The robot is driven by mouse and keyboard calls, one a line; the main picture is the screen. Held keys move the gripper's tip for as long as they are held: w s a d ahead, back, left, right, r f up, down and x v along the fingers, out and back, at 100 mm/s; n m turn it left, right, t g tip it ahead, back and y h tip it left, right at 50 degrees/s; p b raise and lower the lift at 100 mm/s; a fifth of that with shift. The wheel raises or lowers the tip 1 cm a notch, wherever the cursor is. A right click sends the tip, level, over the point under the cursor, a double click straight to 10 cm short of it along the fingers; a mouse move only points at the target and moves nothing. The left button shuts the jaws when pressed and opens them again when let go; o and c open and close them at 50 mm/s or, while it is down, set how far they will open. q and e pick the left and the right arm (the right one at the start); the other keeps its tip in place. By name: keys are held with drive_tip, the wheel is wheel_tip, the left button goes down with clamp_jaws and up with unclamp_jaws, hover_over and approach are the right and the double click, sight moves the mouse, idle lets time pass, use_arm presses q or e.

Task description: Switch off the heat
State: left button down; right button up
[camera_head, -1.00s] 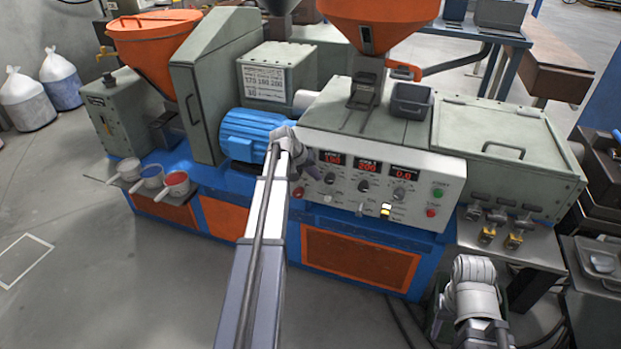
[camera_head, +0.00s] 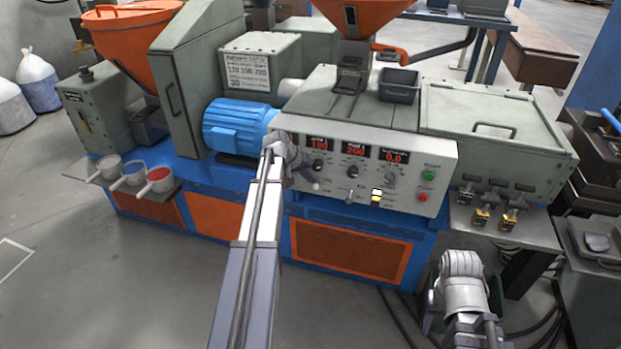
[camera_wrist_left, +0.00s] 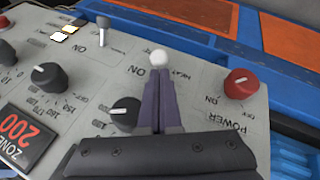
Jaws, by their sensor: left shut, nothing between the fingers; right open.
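The grey control panel (camera_head: 425,165) on the machine's front carries red displays and several knobs. In the left wrist view the panel appears upside down, and the heat toggle (camera_wrist_left: 158,58) with its white ball tip stands beside the words HEAT and ON. My left gripper (camera_wrist_left: 158,85) is shut and empty, its fingertips overlapping the toggle's base in the picture. I cannot tell whether they touch. In the head view my left gripper (camera_head: 298,165) is at the panel's left end. My right gripper (camera_head: 436,312) is low at right, its fingers hard to make out.
A red power knob (camera_wrist_left: 240,83), a black knob (camera_wrist_left: 125,112) and another toggle (camera_wrist_left: 103,28) stand close to the gripper. A blue motor (camera_head: 238,125) lies left of the panel. Brass-coloured fittings (camera_head: 480,217) sit at right. The floor in front is open.

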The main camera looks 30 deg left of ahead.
use_arm(q)
drive_tip(key=shift+s+d+f+t+b, duration=0.1)
drive_tip(key=shift+s+f+t+b, duration=0.1)
drive_tip(key=shift+s+t+b, duration=0.1)
drive_tip(key=shift+f, duration=0.1)
drive_tip(key=f+t+b, duration=0.1)
drive_tip(key=t+b, duration=0.1)
drive_tip(key=b, duration=0.2)
drive_tip(key=s+f+m+t+b, duration=0.1)
drive_tip(key=t+b, duration=0.1)
drive_tip(key=b, duration=0.2)
drive_tip(key=s+f+t+y+b, duration=0.1)
drive_tip(key=t+b, duration=0.1)
drive_tip(key=b, duration=0.2)
drive_tip(key=shift+s+d+m+t+b, duration=0.1)
drive_tip(key=shift+d+m+t+b, duration=0.2)
drive_tip(key=shift+t, duration=0.1)
drive_tip(key=shift+r+p, duration=0.7)
drive_tip(key=shift+p, duration=0.05)
